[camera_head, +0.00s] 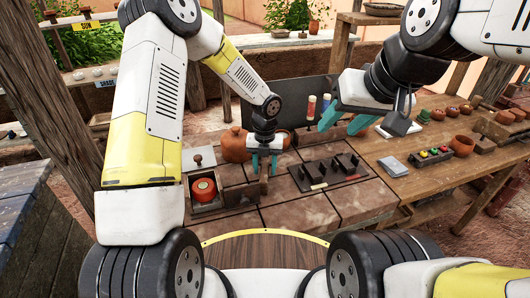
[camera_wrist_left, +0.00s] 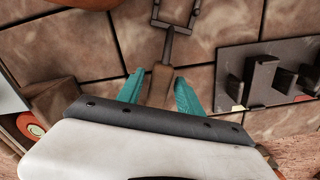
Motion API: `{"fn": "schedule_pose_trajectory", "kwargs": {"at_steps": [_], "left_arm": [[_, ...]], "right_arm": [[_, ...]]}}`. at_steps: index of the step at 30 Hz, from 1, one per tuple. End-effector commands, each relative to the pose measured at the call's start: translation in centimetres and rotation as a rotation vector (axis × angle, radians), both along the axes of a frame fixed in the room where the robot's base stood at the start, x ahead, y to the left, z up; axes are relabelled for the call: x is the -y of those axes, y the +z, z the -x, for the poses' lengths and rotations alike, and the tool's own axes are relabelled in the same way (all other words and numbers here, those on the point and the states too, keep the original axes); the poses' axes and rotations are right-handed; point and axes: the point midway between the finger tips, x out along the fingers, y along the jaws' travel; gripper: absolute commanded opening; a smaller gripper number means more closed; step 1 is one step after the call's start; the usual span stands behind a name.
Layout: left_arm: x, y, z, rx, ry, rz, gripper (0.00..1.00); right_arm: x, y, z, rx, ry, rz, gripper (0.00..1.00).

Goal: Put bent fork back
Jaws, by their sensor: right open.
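The bent fork (camera_wrist_left: 176,32), metal with two prongs and a brown handle, lies on the tiled top in the left wrist view. Its handle (camera_wrist_left: 160,86) shows between the two teal fingers, with a gap on either side. My left gripper (camera_wrist_left: 158,92) is open over the handle; it also shows in the head view (camera_head: 264,165), pointing down at the tiles. Whether the fingers reach down beside the handle is unclear. My right gripper (camera_head: 344,120) is open and empty, above the worktop at the right.
A dark plate with black blocks (camera_head: 329,172) lies right of the left gripper. A clay pot (camera_head: 235,145) stands behind it. A box with a round red item (camera_head: 204,189) is at left. A wooden table (camera_head: 420,172) at right bears a button box (camera_head: 430,156) and small pots.

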Motion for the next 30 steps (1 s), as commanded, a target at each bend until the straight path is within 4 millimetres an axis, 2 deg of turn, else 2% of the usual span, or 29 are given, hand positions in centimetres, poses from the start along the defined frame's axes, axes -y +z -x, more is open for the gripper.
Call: {"fn": "schedule_pose_trajectory", "kwargs": {"at_steps": [9,13,17,24,30], "left_arm": [[0.0,0.1,0.0,0.000,0.000,0.000,0.47],[0.0,1.0,0.0,0.001,0.002,0.001,0.47],[0.0,3.2,-0.1,0.004,0.001,0.001,0.47],[0.0,8.5,0.0,0.003,0.002,0.000,0.47],[-0.1,11.4,0.1,0.000,0.002,0.000,0.47]], "right_arm": [[0.0,0.0,0.0,0.000,0.000,0.000,0.46],[0.0,0.0,0.0,0.000,0.000,0.000,0.46],[0.0,0.0,0.0,0.000,0.000,0.000,0.46],[0.0,0.0,0.0,0.000,0.000,0.000,0.46],[0.0,0.0,0.0,0.000,0.000,0.000,0.46]]}}
